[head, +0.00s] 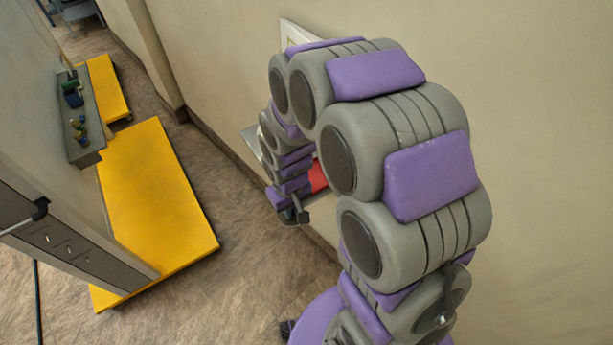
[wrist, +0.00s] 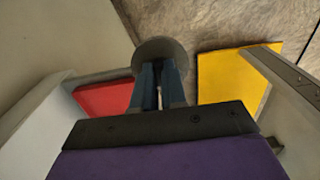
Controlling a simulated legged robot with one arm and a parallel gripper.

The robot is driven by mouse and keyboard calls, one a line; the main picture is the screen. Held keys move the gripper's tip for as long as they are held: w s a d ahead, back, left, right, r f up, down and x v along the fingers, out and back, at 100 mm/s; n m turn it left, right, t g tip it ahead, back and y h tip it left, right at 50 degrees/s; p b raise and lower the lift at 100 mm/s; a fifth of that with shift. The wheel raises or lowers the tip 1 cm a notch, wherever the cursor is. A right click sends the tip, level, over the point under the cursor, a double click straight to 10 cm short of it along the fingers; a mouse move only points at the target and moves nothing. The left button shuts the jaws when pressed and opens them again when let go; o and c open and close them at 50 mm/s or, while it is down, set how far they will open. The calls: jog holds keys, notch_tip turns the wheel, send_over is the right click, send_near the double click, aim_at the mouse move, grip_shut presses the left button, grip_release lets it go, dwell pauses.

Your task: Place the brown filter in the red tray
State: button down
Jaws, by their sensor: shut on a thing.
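In the wrist view my gripper (wrist: 159,82) is shut on a round, grey-brown piece, which I take to be the brown filter (wrist: 160,48). Its wide disc end points away from me, and its inner part is hidden by the fingers. The red tray (wrist: 101,97) lies to the left of the fingers in that view, and the filter appears beside it, not over it. In the head view a part of the red tray (head: 318,178) shows behind my arm. My gripper (head: 297,214) is small there, and I cannot make out the filter.
A pale ledge (head: 252,139) on the wall shows behind my arm. A yellow platform (head: 150,200) stands on the floor at left, also in the wrist view (wrist: 228,75). A grey panel (head: 30,150) with a small shelf (head: 88,150) rises over it. Bare floor lies between platform and wall.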

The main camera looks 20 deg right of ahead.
jog(key=shift+s+d, duration=0.3)
jog(key=shift+s, duration=0.1)
jog(key=shift+w+d, duration=0.15)
jog(key=shift+d, duration=0.2)
jog(key=w+d, duration=0.2)
jog(key=w, duration=0.2)
jog(key=w+d+f, duration=0.1)
jog(key=w, duration=0.3)
jog(key=w+d, duration=0.2)
jog(key=w, duration=0.2)
jog(key=shift+w+d+f, duration=0.2)
jog(key=shift+d+f, duration=0.05)
jog(key=shift+d, duration=0.1)
jog(key=shift+w+d+b, duration=0.3)
jog(key=shift+w+d, duration=0.25)
jog(key=shift+w, duration=0.05)
jog(key=shift+w+d+f, duration=0.1)
jog(key=shift+d+f, duration=0.05)
jog(key=shift+f, duration=0.15)
notch_tip(320, 180, down, 3)
jog(key=shift+f, duration=0.1)
jog(key=shift+a, duration=0.2)
jog(key=c, duration=1.2)
grip_release()
